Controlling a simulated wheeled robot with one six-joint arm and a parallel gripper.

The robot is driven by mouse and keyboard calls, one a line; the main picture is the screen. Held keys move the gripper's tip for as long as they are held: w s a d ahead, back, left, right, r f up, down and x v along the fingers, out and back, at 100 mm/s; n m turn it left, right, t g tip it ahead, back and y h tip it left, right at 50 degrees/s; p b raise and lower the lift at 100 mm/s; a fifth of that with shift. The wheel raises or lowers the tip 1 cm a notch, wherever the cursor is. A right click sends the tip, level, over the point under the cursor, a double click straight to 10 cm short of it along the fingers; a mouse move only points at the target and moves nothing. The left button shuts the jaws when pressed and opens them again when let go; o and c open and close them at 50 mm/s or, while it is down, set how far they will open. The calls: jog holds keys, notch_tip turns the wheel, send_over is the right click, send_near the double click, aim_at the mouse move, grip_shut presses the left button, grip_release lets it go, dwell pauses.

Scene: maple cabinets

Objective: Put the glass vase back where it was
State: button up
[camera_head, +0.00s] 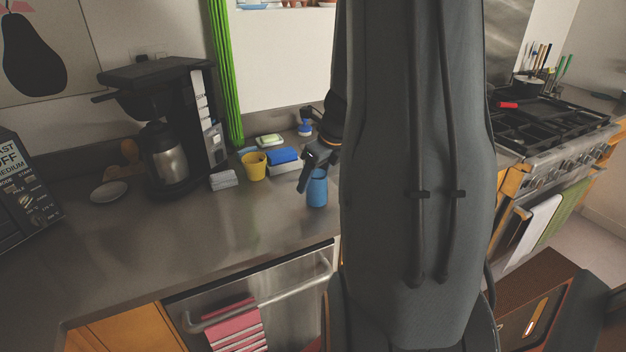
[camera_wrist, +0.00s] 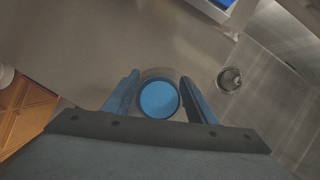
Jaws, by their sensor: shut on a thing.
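The glass vase (camera_head: 317,190) is a small blue cylinder with a round open top. It stands upright at my gripper (camera_head: 311,180), near the front of the grey counter (camera_head: 215,232). In the wrist view the vase (camera_wrist: 158,99) sits between the two fingers of my gripper (camera_wrist: 158,84), which are shut on it. I cannot tell whether its base touches the counter. My arm hides the counter to the right of the vase in the head view.
A yellow cup (camera_head: 254,167), a blue sponge-like block (camera_head: 284,156) and a blue bottle (camera_head: 305,128) stand behind the vase. A coffee maker (camera_head: 165,130) is farther left. The wrist view shows a sink drain (camera_wrist: 230,80) at right. The counter's front left is clear.

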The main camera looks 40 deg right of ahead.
aim_at(325, 191)
jog(key=shift+f, duration=0.3)
jog(key=o, duration=1.6)
jog(key=shift+c, duration=0.2)
jog(key=shift+r, duration=0.1)
jog(key=shift+s+r, duration=0.1)
jog(key=shift+r, duration=0.25)
jog(key=b+v, duration=0.1)
jog(key=v, duration=1)
jog(key=shift+s+r, duration=0.15)
